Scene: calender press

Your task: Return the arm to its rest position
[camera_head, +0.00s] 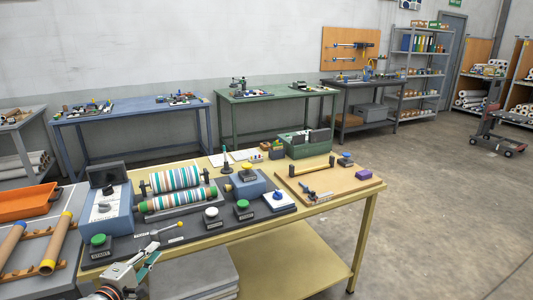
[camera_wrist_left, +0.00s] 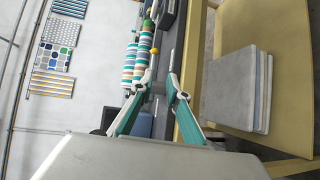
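My left gripper (camera_head: 149,256) is low at the left front of the yellow worktable (camera_head: 345,199), just in front of the press's dark base. Its two fingers are apart with nothing between them. In the left wrist view the fingertips (camera_wrist_left: 162,74) point toward the striped rollers, with a gap between them. The calender press has two striped rollers (camera_head: 176,179), a blue-grey control box (camera_head: 106,213) and several buttons. A lever with a light handle (camera_head: 161,230) lies on the base just beyond the gripper. My right gripper does not show in either view.
Grey sheets (camera_head: 195,274) lie stacked on the table's lower shelf; they also show in the left wrist view (camera_wrist_left: 230,95). A side bench at left holds an orange tray (camera_head: 27,203) and cardboard tubes (camera_head: 55,243).

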